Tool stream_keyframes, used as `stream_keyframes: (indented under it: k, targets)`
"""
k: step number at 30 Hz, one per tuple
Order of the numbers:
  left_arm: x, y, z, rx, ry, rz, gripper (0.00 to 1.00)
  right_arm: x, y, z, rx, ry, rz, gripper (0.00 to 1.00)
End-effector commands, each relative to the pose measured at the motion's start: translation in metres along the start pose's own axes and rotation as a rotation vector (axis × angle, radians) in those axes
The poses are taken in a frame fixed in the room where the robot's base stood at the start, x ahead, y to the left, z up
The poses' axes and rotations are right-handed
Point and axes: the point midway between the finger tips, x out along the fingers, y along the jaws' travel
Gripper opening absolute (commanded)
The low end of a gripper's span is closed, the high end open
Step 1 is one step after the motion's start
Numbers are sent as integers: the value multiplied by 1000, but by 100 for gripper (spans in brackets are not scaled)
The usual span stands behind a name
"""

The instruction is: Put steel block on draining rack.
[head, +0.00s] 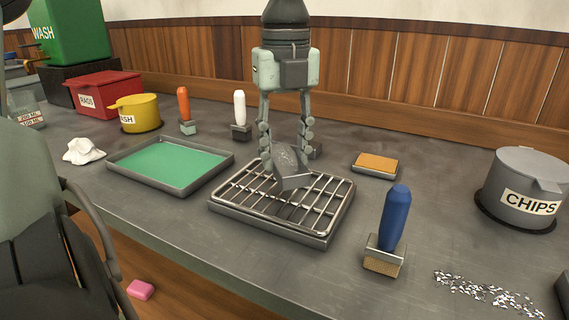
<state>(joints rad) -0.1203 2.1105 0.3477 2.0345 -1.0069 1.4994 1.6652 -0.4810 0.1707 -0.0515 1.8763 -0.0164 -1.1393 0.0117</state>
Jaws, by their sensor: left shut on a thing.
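The steel block (291,170) is a grey, speckled block, tilted, between the fingertips of my left gripper (287,150). The gripper points straight down and is shut on the block. The draining rack (322,237) is a shallow metal tray with a wire grid, in the middle of the bench. The block is over the rear middle part of the grid. Its lower end is at or just above the bars; I cannot tell whether it touches. The fingers hide part of the block. My right gripper is not in view.
A tray of green liquid (168,161) stands left of the rack. A blue-handled brush (394,220) stands close at its right, and an orange-topped pad (375,163) lies behind right. White-handled (240,108) and orange-handled (184,104) tools stand behind. A CHIPS bin (522,183) is far right.

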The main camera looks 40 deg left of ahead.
Motion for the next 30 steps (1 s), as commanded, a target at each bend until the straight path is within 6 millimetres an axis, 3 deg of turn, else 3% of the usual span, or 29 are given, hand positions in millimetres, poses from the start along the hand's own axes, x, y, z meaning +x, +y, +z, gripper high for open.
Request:
stream_keyframes:
  k: [7,20,21,25,30]
  targets:
    - [27,0,0,-1,2,-1,0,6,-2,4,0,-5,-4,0]
    - [31,0,0,-2,0,-2,0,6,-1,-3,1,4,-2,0]
    - [32,1,0,-2,2,1,43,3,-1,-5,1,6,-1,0]
    - [32,1,0,-2,2,1,59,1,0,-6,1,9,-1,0]
    - [32,1,0,-2,2,1,59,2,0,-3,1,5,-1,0]
